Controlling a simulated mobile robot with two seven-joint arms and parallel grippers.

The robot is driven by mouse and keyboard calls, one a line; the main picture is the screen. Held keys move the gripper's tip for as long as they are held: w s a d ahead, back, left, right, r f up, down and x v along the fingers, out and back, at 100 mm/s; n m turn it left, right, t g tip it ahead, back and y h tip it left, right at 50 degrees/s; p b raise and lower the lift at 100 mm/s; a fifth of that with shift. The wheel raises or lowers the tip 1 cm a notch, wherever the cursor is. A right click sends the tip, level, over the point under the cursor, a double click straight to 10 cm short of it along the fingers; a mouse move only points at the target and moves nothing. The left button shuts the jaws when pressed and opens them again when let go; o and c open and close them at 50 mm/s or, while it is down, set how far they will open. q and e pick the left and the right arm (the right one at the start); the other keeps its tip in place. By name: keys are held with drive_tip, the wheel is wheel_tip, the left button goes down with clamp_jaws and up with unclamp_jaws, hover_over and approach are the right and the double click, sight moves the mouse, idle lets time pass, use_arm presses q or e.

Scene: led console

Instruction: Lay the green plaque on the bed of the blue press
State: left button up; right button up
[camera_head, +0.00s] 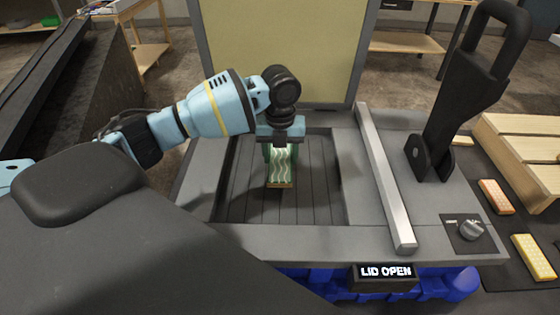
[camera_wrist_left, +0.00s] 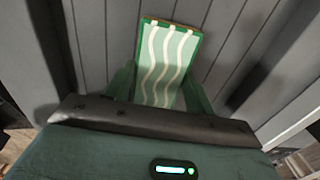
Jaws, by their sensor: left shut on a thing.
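The green plaque (camera_head: 281,168) has wavy pale stripes and a wooden edge. My left gripper (camera_head: 282,150) is shut on it and points down into the press's recess. The plaque also shows between the fingers in the left wrist view (camera_wrist_left: 168,62). The blue press (camera_head: 440,284) has a grey frame, and its dark slatted bed (camera_head: 318,195) lies bare around the plaque. The plaque is over the middle of the bed; I cannot tell whether it touches the slats. My right gripper is not in view.
The press's beige lid (camera_head: 282,50) stands upright behind the bed, and the display (camera_head: 385,273) reads "LID OPEN". A metal bar (camera_head: 385,180) and a black lever (camera_head: 460,100) stand right of the bed. An orange plaque (camera_head: 496,197), a yellow plaque (camera_head: 534,257) and a wooden crate (camera_head: 515,150) lie farther right.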

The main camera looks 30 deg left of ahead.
sight(281, 158)
use_arm(q)
drive_tip(key=shift+d+f, duration=0.1)
drive_tip(key=shift+f, duration=1.2)
drive_tip(key=shift+f, duration=0.15)
drive_tip(key=o, duration=1)
drive_tip(key=shift+o, duration=0.2)
wheel_tip(281, 158, up, 12)
